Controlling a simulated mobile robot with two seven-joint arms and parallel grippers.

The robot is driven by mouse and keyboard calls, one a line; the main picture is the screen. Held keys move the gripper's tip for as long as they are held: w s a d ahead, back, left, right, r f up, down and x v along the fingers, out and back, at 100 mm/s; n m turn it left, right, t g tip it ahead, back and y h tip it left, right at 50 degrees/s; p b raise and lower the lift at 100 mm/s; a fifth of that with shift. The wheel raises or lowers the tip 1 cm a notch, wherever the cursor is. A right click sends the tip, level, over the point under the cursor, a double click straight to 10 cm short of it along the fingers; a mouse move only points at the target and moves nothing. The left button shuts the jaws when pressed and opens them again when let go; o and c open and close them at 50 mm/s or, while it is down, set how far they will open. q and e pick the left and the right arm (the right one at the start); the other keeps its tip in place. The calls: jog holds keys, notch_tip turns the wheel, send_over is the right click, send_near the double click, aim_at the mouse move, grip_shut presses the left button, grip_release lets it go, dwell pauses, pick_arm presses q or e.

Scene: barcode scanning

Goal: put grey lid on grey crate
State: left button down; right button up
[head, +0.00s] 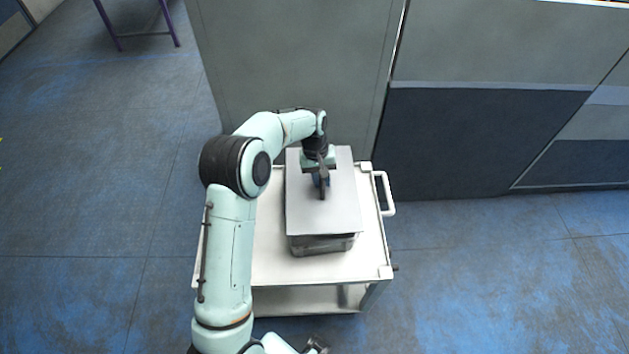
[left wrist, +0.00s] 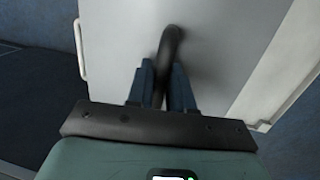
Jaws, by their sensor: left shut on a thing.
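The grey lid (head: 335,212) is a flat plate over the grey crate (head: 323,244), which stands on a white cart. The lid covers the crate's top; only the crate's near side shows below the lid's near edge. I cannot tell whether the lid is fully seated. My left gripper (head: 322,184) is above the lid, shut on its dark handle. In the left wrist view the blue fingers of the left gripper (left wrist: 168,88) pinch the curved black handle (left wrist: 172,45), with the lid (left wrist: 225,50) behind it.
The white cart (head: 270,255) has a side handle (head: 386,193) at the right and a lower shelf. Grey and dark cabinets (head: 480,140) stand behind it. Blue-grey floor lies open at left and right. A purple-legged table (head: 142,33) is at the far left.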

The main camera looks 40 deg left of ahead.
pick_arm(q)
jog(key=shift+w+a+f+n, duration=0.2)
jog(key=shift+a+f+n, duration=0.15)
jog(key=shift+a, duration=0.4)
jog(key=shift+w+a+f, duration=0.1)
jog(key=shift+w+a, duration=0.05)
jog(key=shift+f+b, duration=1.4)
jog(key=shift+f, duration=0.65)
jog(key=shift+f+b, duration=1.25)
jog(key=shift+f, duration=0.85)
pick_arm(e)
notch_tip(320, 180, down, 6)
jog(key=s, duration=0.2)
jog(key=shift+s, duration=0.15)
jog(key=shift+f, duration=0.1)
pick_arm(q)
jog(key=c, duration=0.9)
grip_release()
